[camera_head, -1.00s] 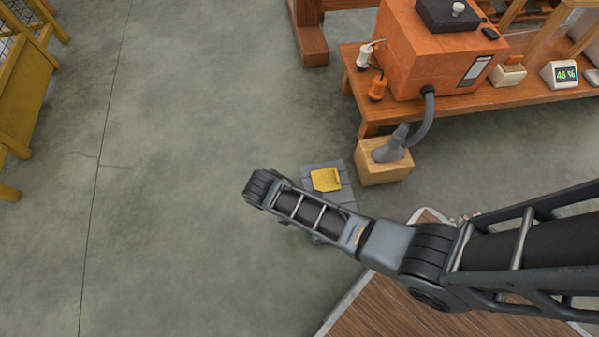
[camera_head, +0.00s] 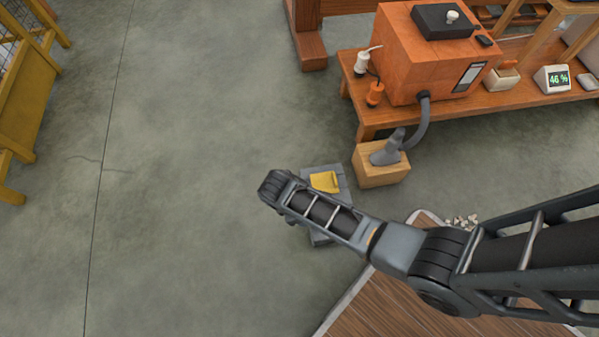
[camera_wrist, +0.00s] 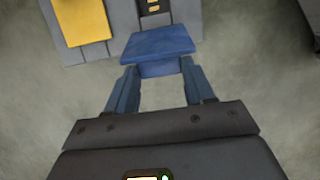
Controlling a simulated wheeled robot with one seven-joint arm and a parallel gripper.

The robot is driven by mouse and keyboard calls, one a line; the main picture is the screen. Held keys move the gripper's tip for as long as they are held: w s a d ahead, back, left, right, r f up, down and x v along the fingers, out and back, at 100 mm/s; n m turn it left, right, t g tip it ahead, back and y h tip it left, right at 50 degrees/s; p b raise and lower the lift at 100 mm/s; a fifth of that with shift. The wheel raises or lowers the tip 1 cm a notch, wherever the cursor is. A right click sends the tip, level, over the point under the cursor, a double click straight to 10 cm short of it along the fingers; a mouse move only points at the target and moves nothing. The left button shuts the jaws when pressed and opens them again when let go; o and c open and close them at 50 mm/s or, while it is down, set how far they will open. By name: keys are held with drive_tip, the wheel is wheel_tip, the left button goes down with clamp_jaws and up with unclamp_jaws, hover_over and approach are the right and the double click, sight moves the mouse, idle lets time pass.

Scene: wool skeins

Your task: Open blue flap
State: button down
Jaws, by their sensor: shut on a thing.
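The blue flap (camera_wrist: 158,43) shows in the wrist view at the edge of a grey box (camera_wrist: 125,18). The fingers of my gripper (camera_wrist: 160,84) are on either side of the flap's near part and are shut on it. Its angle to the box is hard to tell. A yellow flap (camera_wrist: 80,20) lies on the same box, to the left. In the head view the grey box (camera_head: 338,176) stands on the floor with the yellow flap (camera_head: 324,182) on top. There my arm covers part of the box and hides the blue flap and my gripper.
A wooden block (camera_head: 380,168) with a grey nozzle and hose stands right of the box. Behind it is a wooden bench (camera_head: 500,95) with an orange machine (camera_head: 430,60). A plank platform (camera_head: 385,305) lies in front.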

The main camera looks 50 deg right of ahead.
drive_tip(key=p, duration=0.1)
drive_tip(key=s+d+r+t+y+p, duration=0.1)
drive_tip(key=shift+s+d+r+p, duration=0.15)
drive_tip(key=shift+d+r+p, duration=0.1)
drive_tip(key=shift+p, duration=0.15)
drive_tip(key=shift+s+d+f, duration=0.2)
drive_tip(key=shift+s+d, duration=0.05)
drive_tip(key=shift+d, duration=0.1)
drive_tip(key=shift+c, duration=2)
unclamp_jaws()
drive_tip(key=shift+w, duration=0.1)
wheel_tip(320, 180, up, 8)
drive_tip(key=p, duration=0.4)
drive_tip(key=shift+w+a+f, duration=0.15)
drive_tip(key=shift+w+a, duration=0.15)
drive_tip(key=shift+a, duration=0.15)
drive_tip(key=shift+s, duration=0.1)
